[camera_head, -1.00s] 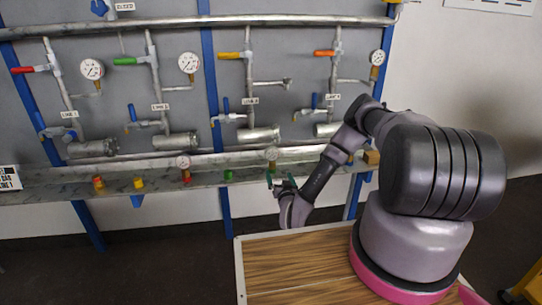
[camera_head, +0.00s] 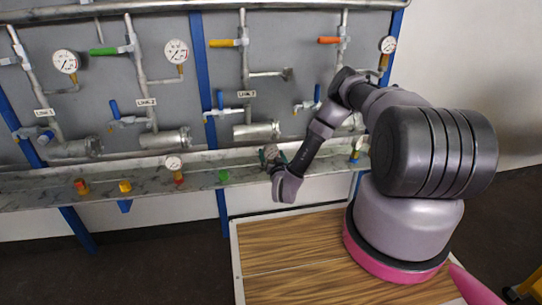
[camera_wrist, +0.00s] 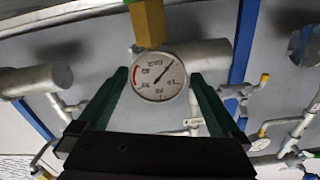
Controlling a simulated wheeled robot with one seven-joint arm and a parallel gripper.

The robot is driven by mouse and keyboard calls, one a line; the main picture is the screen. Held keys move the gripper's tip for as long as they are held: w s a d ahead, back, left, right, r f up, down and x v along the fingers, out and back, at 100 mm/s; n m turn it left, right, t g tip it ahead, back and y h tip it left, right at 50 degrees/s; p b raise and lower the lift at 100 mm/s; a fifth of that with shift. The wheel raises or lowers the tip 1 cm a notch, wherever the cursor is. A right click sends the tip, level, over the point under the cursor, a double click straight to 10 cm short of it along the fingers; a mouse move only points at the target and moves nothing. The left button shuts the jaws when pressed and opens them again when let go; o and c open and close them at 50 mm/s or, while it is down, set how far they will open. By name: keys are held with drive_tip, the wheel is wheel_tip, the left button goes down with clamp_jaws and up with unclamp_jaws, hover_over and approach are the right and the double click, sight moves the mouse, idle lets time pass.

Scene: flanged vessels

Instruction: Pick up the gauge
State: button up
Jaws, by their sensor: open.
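A round white-faced gauge (camera_wrist: 159,78) with a yellow-brass fitting (camera_wrist: 149,22) fills the middle of the wrist view. My gripper (camera_wrist: 160,74) is open, with one dark green finger on each side of the dial. A small gap seems to show at each side, but I cannot tell if either finger touches. In the head view the gauge (camera_head: 271,151) is on the shelf (camera_head: 215,163), and my gripper (camera_head: 272,157) is right at it, partly hiding its lower part.
Another gauge (camera_head: 173,163) with a red base stands on the shelf to the left, near orange and yellow fittings (camera_head: 125,186) and a green block (camera_head: 223,175). One more gauge (camera_head: 357,146) is to the right. Pipes with valves and wall gauges (camera_head: 176,51) rise behind the shelf.

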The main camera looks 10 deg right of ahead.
drive_tip(key=shift+w+d, duration=0.2)
drive_tip(key=shift+w, duration=2.75)
drive_tip(key=c, duration=1.4)
